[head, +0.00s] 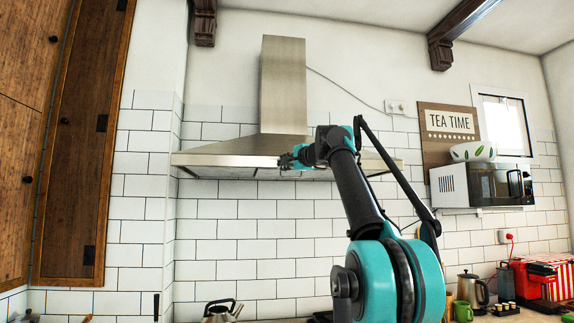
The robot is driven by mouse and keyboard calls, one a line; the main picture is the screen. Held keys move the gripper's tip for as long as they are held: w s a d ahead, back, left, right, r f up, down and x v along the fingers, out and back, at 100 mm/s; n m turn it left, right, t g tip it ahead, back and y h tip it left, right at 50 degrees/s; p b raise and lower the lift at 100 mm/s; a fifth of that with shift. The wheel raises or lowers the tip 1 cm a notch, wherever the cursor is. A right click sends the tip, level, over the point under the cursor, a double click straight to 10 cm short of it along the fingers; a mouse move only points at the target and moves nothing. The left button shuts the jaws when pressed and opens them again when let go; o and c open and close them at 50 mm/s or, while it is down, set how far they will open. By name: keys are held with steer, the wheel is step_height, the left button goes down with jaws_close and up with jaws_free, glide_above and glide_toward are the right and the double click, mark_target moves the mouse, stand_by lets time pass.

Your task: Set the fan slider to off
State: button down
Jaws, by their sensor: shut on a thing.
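The steel range hood (225,154) hangs on the tiled wall, with its chimney above. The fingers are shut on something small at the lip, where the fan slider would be. The slider itself is hidden by the fingers and too small to make out, so its setting cannot be told.
A wooden cabinet (75,150) stands at the left. A microwave (490,184) on a shelf with a bowl (472,151) on top is at the right. A kettle (220,312) stands below the hood. The wall under the hood is clear.

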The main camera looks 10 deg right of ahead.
steer(key=c, duration=1.4)
jaws_free()
steer(key=shift+a, duration=0.2)
steer(key=shift+c, duration=0.2)
steer(key=shift+s, duration=0.1)
steer(key=v, duration=1.1)
steer(key=shift+s+d, duration=0.2)
steer(key=shift+s, duration=0.15)
steer(key=shift+f, duration=0.15)
